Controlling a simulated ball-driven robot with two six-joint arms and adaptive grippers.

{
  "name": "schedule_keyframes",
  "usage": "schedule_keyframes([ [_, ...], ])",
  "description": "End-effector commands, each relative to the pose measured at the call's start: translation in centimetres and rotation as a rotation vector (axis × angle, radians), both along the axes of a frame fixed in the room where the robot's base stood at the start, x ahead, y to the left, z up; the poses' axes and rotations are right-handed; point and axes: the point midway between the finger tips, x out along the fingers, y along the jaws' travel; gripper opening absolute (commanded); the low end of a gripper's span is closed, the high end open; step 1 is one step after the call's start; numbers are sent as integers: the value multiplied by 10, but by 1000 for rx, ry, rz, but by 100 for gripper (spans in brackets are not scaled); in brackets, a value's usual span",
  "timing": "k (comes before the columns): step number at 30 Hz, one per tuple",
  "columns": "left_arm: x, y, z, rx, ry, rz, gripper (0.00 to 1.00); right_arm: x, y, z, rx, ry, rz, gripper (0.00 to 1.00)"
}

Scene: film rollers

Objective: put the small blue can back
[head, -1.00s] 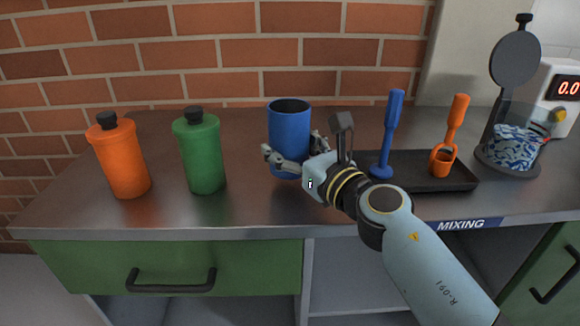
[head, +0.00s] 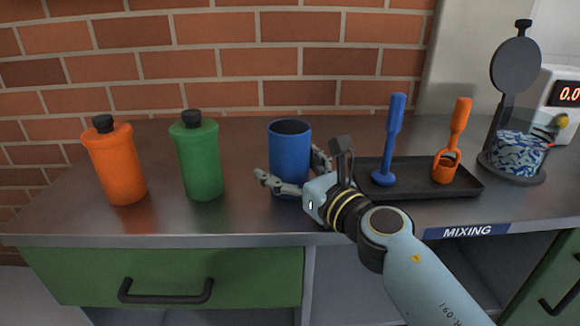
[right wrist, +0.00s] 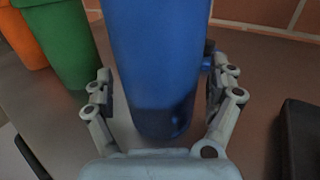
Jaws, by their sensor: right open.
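The small blue can (head: 290,150) stands upright on the steel counter, in front of the brick wall, with its dark open top showing. It also fills the upper middle of the right wrist view (right wrist: 153,60). My right gripper (head: 292,178) is open, with one finger on each side of the can near its lower part. In the right wrist view the gripper (right wrist: 155,95) shows a gap between the left finger and the can; the right finger is close to it, and I cannot tell if they touch. My left gripper is not in view.
A green bottle (head: 197,158) and an orange bottle (head: 116,165) stand to the left. A black tray (head: 420,190) holding a blue tool (head: 390,140) and an orange scoop tool (head: 452,145) lies right of the gripper. A lidded device (head: 516,155) is far right.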

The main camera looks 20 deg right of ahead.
Motion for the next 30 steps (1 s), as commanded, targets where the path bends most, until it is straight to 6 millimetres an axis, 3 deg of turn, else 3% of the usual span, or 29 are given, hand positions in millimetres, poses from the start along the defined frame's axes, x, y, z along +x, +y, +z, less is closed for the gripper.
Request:
schedule_keyframes([
  [5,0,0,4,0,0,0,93,-7,-2,3,-1,3,0,90],
  [19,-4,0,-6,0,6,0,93,-100,-28,1,-1,3,1,90],
  [24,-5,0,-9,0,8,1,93,-114,-32,2,0,1,0,90],
  [30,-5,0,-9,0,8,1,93,-116,-32,4,0,0,0,90],
])
